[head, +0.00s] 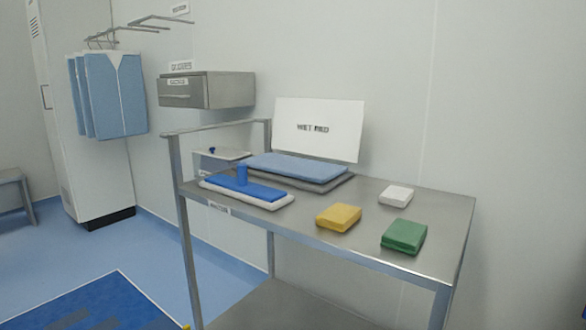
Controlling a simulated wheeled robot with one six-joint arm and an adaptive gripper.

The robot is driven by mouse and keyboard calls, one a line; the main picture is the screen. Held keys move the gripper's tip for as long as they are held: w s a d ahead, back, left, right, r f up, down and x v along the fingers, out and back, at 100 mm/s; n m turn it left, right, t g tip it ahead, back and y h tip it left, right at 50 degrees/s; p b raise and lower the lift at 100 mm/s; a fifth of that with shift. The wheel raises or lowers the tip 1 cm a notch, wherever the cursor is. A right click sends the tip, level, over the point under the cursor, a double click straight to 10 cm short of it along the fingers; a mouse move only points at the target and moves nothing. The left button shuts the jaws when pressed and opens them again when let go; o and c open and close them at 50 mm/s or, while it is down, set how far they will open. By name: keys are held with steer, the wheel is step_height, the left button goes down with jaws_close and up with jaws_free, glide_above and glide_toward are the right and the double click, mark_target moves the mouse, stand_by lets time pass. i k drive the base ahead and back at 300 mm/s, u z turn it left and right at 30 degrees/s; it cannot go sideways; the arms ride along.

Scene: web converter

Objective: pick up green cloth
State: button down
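The green cloth (404,236) is a folded, block-shaped pad lying flat on the metal cart top (300,222). It sits near the front right corner of the top, close to the front edge. A yellow cloth (338,217) lies to its left and a white cloth (396,195) lies behind it, both apart from it. Nothing covers the green cloth. My gripper is not in view.
A blue pad (255,188) with an upright blue cylinder lies at the cart's left. A light blue stack (296,167) and a white sign (318,127) stand at the back. A rail (215,127) rises at the left end.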

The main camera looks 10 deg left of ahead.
mark_target(404, 236)
steer(key=k, duration=1.25)
steer(key=u, duration=0.65)
steer(key=i, duration=1.25)
steer(key=z, duration=0.5)
